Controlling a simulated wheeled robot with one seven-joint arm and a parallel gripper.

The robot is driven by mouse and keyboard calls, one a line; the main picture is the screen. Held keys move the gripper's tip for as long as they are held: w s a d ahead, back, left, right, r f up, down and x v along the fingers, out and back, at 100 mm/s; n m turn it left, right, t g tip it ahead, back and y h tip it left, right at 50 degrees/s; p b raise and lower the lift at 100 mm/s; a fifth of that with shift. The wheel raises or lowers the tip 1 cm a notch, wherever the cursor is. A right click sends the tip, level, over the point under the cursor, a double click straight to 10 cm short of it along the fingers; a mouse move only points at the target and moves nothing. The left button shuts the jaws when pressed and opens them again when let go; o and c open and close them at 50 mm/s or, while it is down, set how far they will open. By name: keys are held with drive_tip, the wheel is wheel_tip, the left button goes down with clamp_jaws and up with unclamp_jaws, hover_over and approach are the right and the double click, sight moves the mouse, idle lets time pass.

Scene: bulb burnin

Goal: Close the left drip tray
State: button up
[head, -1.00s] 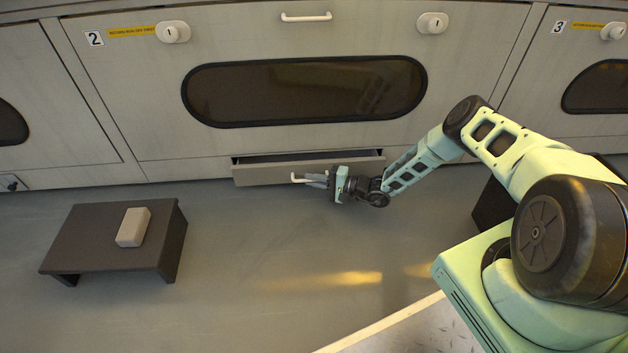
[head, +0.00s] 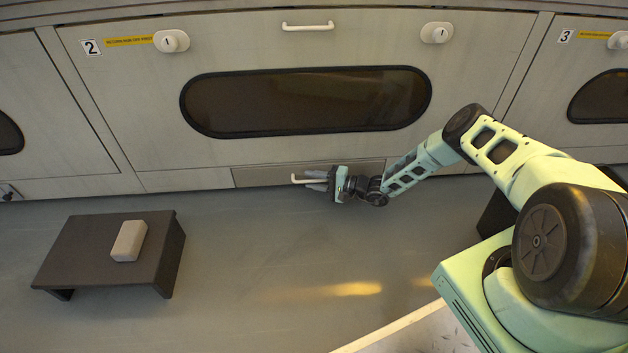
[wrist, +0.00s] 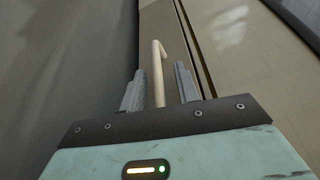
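The drip tray (head: 260,177) is a low grey drawer front under the door marked 2. In the head view it sits flush, or nearly so, with the cabinet face, and no inside shows. Its pale bar handle (head: 297,179) sticks out at the front. My gripper (head: 312,180) reaches in from the right at the handle. In the wrist view the handle (wrist: 158,75) runs between the two grey fingers of my gripper (wrist: 160,85), with a gap visible on each side. A thin dark seam runs beside the tray front (wrist: 176,40).
A dark low table (head: 80,245) with a pale block (head: 129,240) stands on the floor at left. Door 2 (head: 120,110) has a dark window (head: 300,100), a top handle (head: 307,27) and two white knobs. The floor between table and cabinet is clear.

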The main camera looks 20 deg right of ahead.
drive_tip(key=p+v, duration=0.7)
drive_tip(key=v, duration=0.8)
drive_tip(key=shift+s+d+r, duration=0.15)
drive_tip(key=shift+s+d, duration=0.1)
drive_tip(key=shift+d, duration=0.05)
drive_tip(key=shift+v, duration=0.8)
